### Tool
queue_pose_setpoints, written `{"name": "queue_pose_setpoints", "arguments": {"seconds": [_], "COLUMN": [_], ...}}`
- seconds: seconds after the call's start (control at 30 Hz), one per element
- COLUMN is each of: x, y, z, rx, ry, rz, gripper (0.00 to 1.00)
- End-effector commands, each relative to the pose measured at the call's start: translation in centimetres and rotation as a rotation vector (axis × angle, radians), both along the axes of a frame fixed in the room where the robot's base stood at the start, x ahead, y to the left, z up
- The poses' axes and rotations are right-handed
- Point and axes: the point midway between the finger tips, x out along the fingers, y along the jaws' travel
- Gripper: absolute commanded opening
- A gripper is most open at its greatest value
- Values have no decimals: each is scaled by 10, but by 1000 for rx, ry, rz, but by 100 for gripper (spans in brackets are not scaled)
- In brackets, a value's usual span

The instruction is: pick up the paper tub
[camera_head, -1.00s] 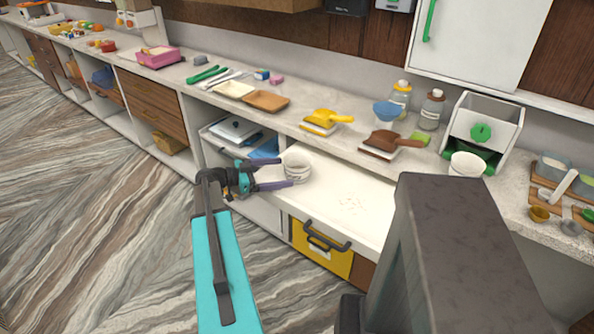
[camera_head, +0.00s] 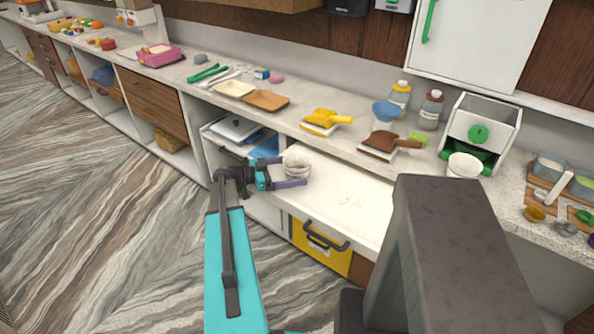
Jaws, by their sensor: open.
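A small white round tub (camera_head: 297,164), which looks like the paper tub, stands on the white pull-out surface (camera_head: 345,200) below the counter. Faint bands run around its side. My gripper (camera_head: 294,171) is open, with one purple finger on the far side of the tub and the other on the near side. The near finger hides part of the tub's lower side. I cannot tell whether either finger touches it. Another white tub (camera_head: 464,166) stands on the counter in front of the dispenser with the green knob (camera_head: 481,134).
An open compartment with blue and white items (camera_head: 236,130) lies just left of my gripper. The pull-out surface is mostly clear to the right.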

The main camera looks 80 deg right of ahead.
Motion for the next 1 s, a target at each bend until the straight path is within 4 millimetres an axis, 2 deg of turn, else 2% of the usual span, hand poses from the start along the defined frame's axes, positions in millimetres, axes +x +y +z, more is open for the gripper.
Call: {"name": "queue_pose_setpoints", "arguments": {"seconds": [0.13,0.17,0.4,0.77,1.0], "x": [0,0,0,0,0], "y": [0,0,0,0,0], "z": [0,0,0,2,12], "rx": [0,0,0,0,-2], "ry": [0,0,0,0,-1], "rz": [0,0,0,0,0], "gripper": [95,92,51,51,51]}}
